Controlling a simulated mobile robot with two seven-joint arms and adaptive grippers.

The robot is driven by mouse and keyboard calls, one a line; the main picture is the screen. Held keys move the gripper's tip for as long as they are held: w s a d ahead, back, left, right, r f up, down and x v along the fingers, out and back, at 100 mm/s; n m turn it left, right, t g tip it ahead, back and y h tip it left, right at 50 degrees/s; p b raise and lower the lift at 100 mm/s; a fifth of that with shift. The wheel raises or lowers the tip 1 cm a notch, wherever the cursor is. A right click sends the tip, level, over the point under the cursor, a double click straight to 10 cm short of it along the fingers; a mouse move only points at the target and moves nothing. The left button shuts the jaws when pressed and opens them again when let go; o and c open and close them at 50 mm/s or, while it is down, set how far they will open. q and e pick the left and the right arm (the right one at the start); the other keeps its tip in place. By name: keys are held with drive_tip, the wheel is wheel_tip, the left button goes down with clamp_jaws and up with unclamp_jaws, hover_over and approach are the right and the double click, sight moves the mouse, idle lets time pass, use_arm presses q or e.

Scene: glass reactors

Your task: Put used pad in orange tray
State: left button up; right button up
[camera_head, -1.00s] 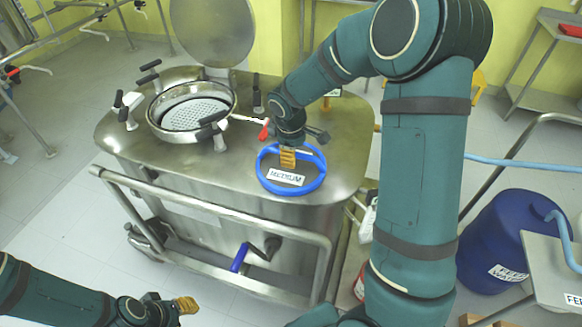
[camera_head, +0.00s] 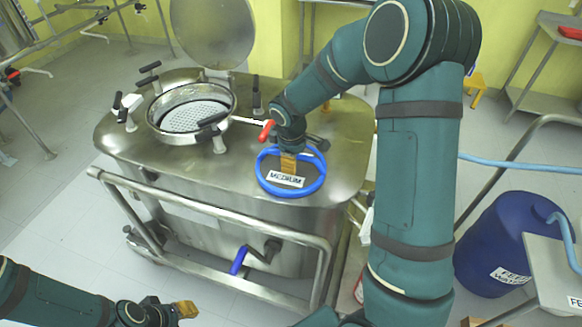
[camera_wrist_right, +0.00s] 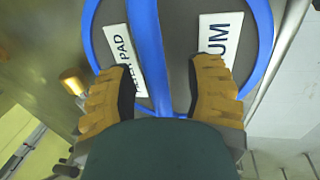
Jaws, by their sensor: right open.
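A blue ring with a bar across it (camera_head: 291,190) is on the steel tank's lid, around a dark grey disc. It carries a white "MEDIUM" label. In the right wrist view the ring (camera_wrist_right: 90,30) shows a second label ending in "PAD"; I cannot tell whether the disc is the used pad. My right gripper (camera_head: 288,165) is right at the ring. In the wrist view its yellow fingers (camera_wrist_right: 165,95) are apart on either side of the blue bar, holding nothing visible. My left gripper (camera_head: 187,309) is low at the left, away from the tank. No orange tray shows.
The steel tank (camera_head: 130,150) has a round opening with a perforated white plate (camera_head: 190,116) and black-handled clamps; its hinged cover (camera_head: 212,32) stands up behind. A blue drum (camera_head: 500,240) and a small table (camera_head: 560,265) stand at the right. Floor at the left is clear.

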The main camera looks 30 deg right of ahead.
drive_tip(key=shift+o, duration=0.3)
clamp_jaws()
drive_tip(key=shift+r, duration=0.1)
